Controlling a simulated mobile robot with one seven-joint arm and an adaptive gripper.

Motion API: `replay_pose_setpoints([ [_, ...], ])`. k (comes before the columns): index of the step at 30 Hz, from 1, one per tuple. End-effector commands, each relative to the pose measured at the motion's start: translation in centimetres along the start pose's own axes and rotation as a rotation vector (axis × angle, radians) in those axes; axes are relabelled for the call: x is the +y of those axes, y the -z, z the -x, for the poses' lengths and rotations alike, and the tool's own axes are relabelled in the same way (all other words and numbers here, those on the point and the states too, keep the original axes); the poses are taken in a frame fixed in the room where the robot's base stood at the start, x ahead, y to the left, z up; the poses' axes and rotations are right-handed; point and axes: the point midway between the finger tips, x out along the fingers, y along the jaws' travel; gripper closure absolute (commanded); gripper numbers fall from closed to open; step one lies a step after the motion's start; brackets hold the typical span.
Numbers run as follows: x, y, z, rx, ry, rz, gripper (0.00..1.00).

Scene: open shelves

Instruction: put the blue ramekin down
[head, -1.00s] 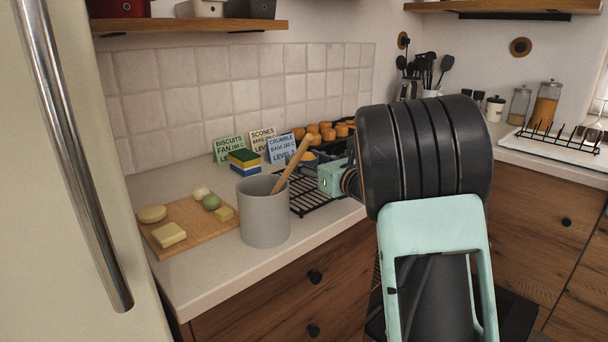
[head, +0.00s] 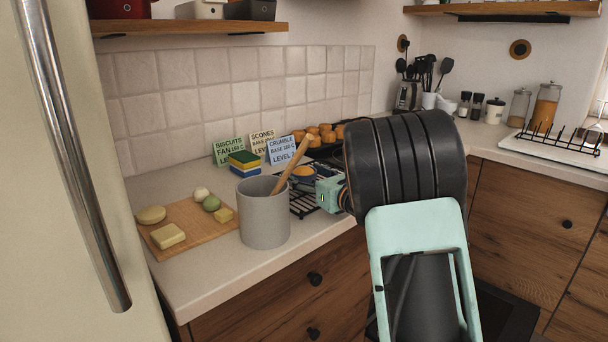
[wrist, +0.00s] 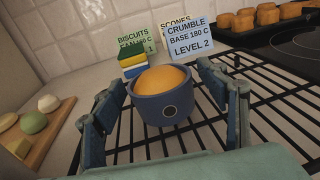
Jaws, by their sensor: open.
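The blue ramekin (wrist: 165,109) with a smooth orange filling is upright on the black wire rack (wrist: 270,115) in the wrist view. My gripper (wrist: 161,80) is open, with one finger on each side of the ramekin. Whether either finger touches it is hard to tell. In the head view the ramekin (head: 301,178) shows just beyond my gripper (head: 327,193), partly hidden by it and the wooden spoon.
A grey crock (head: 264,215) with a wooden spoon stands left of the rack. A sponge stack (head: 244,162) and recipe cards (head: 282,151) are behind. A cutting board (head: 187,238) lies left; orange-brown baked goods (wrist: 256,17) are at the back right.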

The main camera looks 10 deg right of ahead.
Motion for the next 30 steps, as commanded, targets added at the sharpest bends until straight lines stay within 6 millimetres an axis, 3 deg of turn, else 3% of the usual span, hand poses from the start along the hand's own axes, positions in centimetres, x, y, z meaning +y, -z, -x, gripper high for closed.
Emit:
replay_pose_setpoints([
  [5, -0.2, -0.1, 2.1, 0.0, 0.004, -0.001, 0.33],
  [12, -0.1, -0.1, 7.3, -0.001, 0.004, -0.002, 0.33],
  [18, -0.1, 0.0, 10.6, 0.0, 0.002, -0.001, 0.33],
  [23, -0.1, 0.0, 11.8, 0.0, 0.001, 0.0, 0.33],
  [30, 0.0, 0.0, 11.9, 0.0, 0.0, 0.0, 0.33],
])
